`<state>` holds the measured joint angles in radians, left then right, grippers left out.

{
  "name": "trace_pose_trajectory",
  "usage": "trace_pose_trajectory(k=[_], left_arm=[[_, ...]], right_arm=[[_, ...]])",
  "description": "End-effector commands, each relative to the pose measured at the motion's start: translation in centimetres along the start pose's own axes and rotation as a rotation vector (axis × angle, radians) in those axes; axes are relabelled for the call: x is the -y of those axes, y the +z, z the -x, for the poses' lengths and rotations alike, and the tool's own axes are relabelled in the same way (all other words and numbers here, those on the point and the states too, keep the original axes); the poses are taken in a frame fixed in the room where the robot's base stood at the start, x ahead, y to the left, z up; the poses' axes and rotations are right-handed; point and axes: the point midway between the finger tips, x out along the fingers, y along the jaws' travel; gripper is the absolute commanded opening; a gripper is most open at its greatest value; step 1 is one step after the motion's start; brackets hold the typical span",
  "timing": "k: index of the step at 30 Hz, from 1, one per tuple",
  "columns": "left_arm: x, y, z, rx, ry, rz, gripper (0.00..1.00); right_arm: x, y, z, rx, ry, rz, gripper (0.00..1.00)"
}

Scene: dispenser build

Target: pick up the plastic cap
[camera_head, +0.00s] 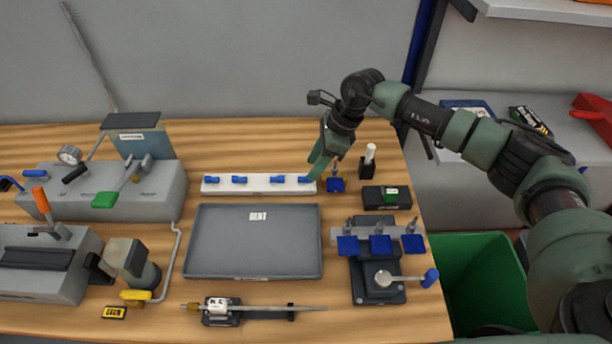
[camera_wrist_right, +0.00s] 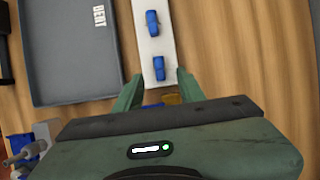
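Several small blue plastic caps lie in a row on a white strip (camera_head: 258,188) near the back of the table. The rightmost cap (camera_head: 305,179) is beside my right gripper's fingertips. My right gripper (camera_head: 318,168) points down at the strip's right end. In the right wrist view the gripper (camera_wrist_right: 158,80) is open, its two green fingers on either side of the strip. The end cap (camera_wrist_right: 159,68) shows between and just ahead of the fingertips, and another cap (camera_wrist_right: 152,23) lies further along. I cannot tell the fingers' height above the strip. My left gripper is out of view.
A grey tray (camera_head: 225,262) lies in front of the strip. A blue piece (camera_head: 335,185) and a black holder with a white cylinder (camera_head: 368,168) stand right of it. A fixture with blue plates (camera_head: 380,290) is at front right; a green bin (camera_head: 480,280) stands beyond the table's right edge.

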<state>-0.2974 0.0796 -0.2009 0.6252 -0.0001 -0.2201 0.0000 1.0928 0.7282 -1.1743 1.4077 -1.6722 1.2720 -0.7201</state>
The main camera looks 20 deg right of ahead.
Motion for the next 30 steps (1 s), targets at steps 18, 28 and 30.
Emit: trace_pose_trajectory(k=[18, 28, 30], left_arm=[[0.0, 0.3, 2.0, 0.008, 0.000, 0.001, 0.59], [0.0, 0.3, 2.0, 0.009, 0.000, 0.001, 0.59], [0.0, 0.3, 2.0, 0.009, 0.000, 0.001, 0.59]], right_arm=[[-0.1, -0.1, -3.8, -0.001, 0.001, 0.001, 0.14], [0.0, -0.1, -3.7, 0.000, 0.001, 0.000, 0.00], [0.0, -0.1, -3.7, 0.000, 0.001, 0.000, 0.00]])
